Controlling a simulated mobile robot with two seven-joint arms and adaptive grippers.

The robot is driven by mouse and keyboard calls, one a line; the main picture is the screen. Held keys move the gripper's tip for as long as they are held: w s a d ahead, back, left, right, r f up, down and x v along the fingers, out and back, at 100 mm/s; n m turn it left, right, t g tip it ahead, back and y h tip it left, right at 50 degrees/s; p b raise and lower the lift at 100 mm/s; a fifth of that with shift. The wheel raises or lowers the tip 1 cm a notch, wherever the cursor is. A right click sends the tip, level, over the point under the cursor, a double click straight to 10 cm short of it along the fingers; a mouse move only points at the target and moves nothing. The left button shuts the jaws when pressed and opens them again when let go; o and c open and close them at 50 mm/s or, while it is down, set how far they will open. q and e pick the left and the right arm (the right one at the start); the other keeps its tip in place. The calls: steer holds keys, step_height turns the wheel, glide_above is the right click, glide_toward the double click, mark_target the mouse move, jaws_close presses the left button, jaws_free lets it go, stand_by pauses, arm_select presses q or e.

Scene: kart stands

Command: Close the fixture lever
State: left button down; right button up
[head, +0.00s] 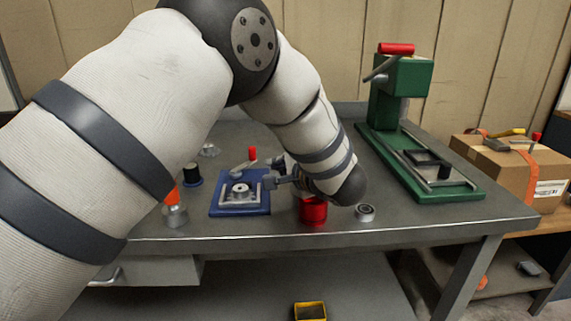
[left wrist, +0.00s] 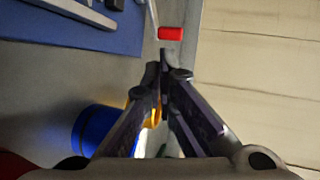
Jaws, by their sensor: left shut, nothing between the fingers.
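The fixture (head: 240,200) is a metal clamp on a blue base plate on the grey bench in the head view. Its lever is a grey bar with a red handle (head: 252,153), raised above the back of the plate. In the left wrist view the red handle (left wrist: 171,33) lies just beyond the fingertips, with the blue plate (left wrist: 105,35) at upper left. My left gripper (head: 272,181) is at the right side of the fixture. In the left wrist view its fingers (left wrist: 163,72) are shut and empty, apparently apart from the handle. My right gripper is out of view.
A red cylinder (head: 313,213) and a metal ring (head: 365,212) stand near the bench's front edge. A green press (head: 400,100) stands at the back right. A dark spool (head: 192,176) and an orange-topped part (head: 174,212) stand left of the fixture.

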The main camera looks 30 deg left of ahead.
mark_target(263, 170)
arm_select(q)
steer(key=x, duration=0.6)
steer(key=shift+w+a+r, duration=0.2)
steer(key=shift+a, duration=0.1)
steer(key=shift+w+a, duration=0.4)
steer(key=shift+a, duration=0.15)
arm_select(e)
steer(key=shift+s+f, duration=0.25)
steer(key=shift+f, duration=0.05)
